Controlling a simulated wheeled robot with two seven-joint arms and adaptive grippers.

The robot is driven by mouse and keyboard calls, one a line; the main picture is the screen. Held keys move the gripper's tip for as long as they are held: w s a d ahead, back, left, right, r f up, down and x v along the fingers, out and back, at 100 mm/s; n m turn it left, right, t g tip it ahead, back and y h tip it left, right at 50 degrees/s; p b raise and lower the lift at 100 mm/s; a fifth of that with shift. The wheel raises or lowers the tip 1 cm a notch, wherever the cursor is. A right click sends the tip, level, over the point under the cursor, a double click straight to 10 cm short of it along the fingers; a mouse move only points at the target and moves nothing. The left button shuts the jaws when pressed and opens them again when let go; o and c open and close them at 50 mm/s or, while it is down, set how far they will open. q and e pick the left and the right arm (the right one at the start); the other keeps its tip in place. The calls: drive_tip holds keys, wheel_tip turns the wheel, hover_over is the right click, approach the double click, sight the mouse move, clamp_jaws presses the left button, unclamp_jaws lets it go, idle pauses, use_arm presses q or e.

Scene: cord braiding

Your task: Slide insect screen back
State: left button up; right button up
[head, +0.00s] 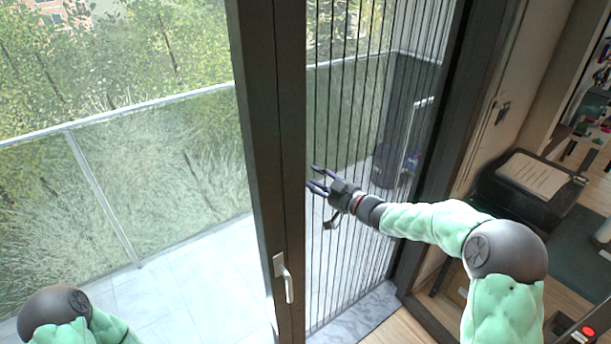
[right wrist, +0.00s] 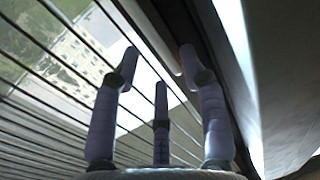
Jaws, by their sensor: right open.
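The insect screen (head: 345,95) is a sheet of thin dark vertical lines. It fills the opening between the dark door frame (head: 278,150) and the right jamb. It also shows as slanting lines on the left of the right wrist view (right wrist: 45,75). My right gripper (head: 316,180) reaches in front of the screen, its fingers pointing left at the door frame's edge. In the right wrist view its fingers (right wrist: 155,68) are spread and hold nothing, close to a dark upright profile (right wrist: 190,40). I cannot tell whether they touch it. My left gripper is out of view.
The door handle (head: 285,278) is low on the frame. Beyond the glass is a tiled balcony (head: 200,270) with a glass railing (head: 100,190). A black box-like piece (head: 525,185) and wood panelling (head: 490,115) stand at the right.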

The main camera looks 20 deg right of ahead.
drive_tip(key=x, duration=0.3)
drive_tip(key=shift+w+a, duration=0.1)
clamp_jaws()
